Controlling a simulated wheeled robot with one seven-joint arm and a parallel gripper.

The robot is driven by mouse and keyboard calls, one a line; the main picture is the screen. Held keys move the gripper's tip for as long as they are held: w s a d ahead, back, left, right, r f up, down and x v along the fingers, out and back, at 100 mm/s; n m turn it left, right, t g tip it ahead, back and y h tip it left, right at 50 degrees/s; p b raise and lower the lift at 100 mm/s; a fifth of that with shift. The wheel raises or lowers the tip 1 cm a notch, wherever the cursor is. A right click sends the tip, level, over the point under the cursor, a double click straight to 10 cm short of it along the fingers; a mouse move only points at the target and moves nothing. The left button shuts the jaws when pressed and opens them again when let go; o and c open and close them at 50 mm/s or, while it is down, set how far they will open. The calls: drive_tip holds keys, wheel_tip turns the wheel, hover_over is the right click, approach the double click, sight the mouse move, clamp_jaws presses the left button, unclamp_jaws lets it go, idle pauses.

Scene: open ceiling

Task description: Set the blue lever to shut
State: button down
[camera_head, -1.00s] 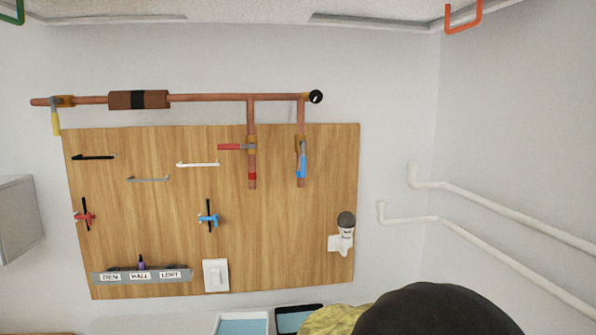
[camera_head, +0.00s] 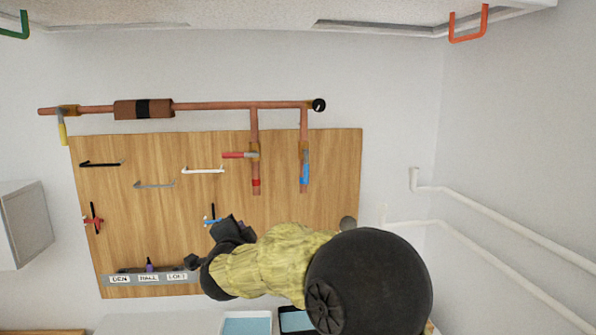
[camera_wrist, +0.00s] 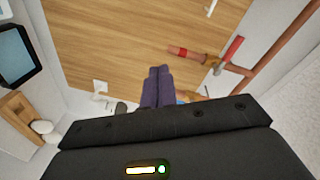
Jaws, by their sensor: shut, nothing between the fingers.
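The blue lever (camera_head: 305,166) hangs on the right copper branch pipe in the head view, lying in line with the pipe and pointing down. In the wrist view a small bit of blue, apparently this lever (camera_wrist: 182,99), shows just right of my fingers and is mostly hidden by them and the gripper housing. My gripper (camera_wrist: 158,72) is shut and empty, its dark purple fingers together before the board. I see no clear contact with the lever. In the head view my arm crosses the lower board.
A red lever (camera_head: 238,155) sticks out sideways from the neighbouring branch pipe (camera_head: 256,176). A yellow lever (camera_head: 62,133) hangs at the far left. White pipes (camera_head: 500,235) run along the right wall.

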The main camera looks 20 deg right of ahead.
sight(305, 176)
drive_tip(key=s+d+r+m+g+h+p, duration=0.1)
drive_tip(key=s+d+r+m+g+h, duration=0.1)
drive_tip(key=d+r+m+g+h, duration=0.2)
drive_tip(key=d+r+m+h, duration=0.3)
drive_tip(key=d+r+m, duration=0.1)
drive_tip(key=m, duration=0.3)
drive_tip(key=shift+w+p, duration=0.1)
drive_tip(key=shift+p, duration=0.2)
drive_tip(key=shift+d, duration=0.1)
drive_tip(key=p+x, duration=0.7)
drive_tip(key=x, duration=0.6)
drive_tip(key=shift+d+r, duration=0.15)
drive_tip(key=shift+w+d, duration=0.15)
drive_tip(key=shift+d, duration=0.15)
